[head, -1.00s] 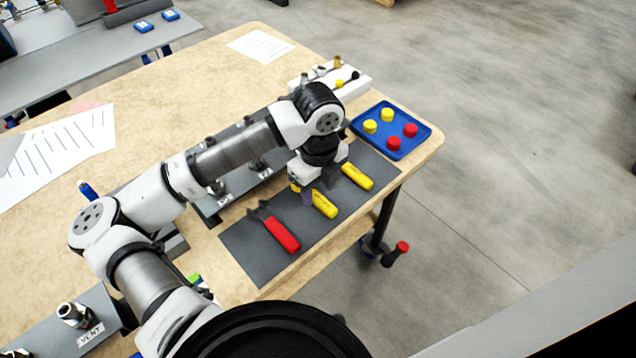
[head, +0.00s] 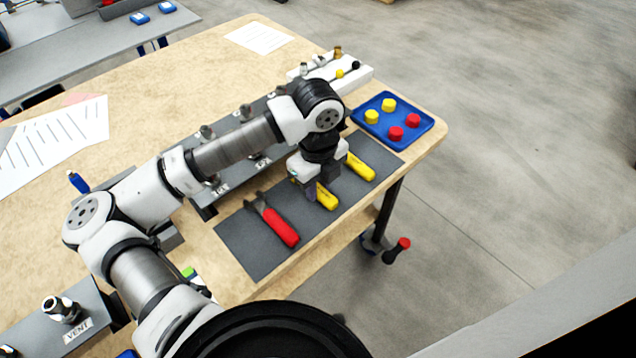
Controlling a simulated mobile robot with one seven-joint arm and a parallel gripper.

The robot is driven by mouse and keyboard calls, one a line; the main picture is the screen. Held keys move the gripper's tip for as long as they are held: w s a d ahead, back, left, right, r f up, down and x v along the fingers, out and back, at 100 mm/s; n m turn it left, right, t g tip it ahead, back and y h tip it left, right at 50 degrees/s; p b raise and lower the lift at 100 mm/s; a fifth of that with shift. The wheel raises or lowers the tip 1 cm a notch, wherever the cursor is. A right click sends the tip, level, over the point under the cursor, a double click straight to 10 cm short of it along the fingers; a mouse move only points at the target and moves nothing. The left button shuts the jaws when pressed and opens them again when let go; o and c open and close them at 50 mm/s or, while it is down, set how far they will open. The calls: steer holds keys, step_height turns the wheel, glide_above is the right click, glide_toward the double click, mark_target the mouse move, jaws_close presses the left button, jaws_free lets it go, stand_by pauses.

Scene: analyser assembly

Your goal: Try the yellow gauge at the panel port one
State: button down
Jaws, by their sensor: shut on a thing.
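Two yellow-handled gauges lie on the dark grey mat (head: 258,254). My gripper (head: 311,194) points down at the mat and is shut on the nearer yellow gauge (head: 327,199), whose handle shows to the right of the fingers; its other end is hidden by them. The second yellow gauge (head: 361,167) lies behind and to the right, partly covered by my gripper. The grey panel (head: 205,211) with several metal ports stands behind the mat, partly hidden by my arm. Its labels are too small to read, so I cannot tell which is port one.
Red-handled pliers (head: 279,227) lie on the mat left of my gripper. A blue tray (head: 424,133) with yellow and red caps stands at the right. A white rack (head: 358,79) with small fittings is behind it. A panel labelled VENT (head: 90,318) is at the lower left.

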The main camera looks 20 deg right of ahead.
steer(key=shift+s+d+r+p, duration=0.1)
steer(key=shift+s+r+p, duration=0.25)
steer(key=shift+r, duration=0.65)
steer(key=shift+s+d+r+p, duration=0.1)
steer(key=shift+r+p, duration=0.4)
steer(key=shift+r, duration=0.55)
steer(key=shift+s+d+r+p, duration=0.1)
steer(key=shift+s+r+p, duration=0.25)
steer(key=shift+r, duration=0.65)
steer(key=shift+w, duration=0.1)
steer(key=s+a+r+n+p, duration=0.1)
steer(key=a+r+n+p, duration=0.3)
steer(key=a, duration=0.8)
step_height(320, 180, up, 2)
steer(key=p, duration=0.2)
steer(key=shift+a+p, duration=0.15)
steer(key=shift+p, duration=0.15)
steer(key=shift+b, duration=0.35)
steer(key=shift+s+r, duration=0.1)
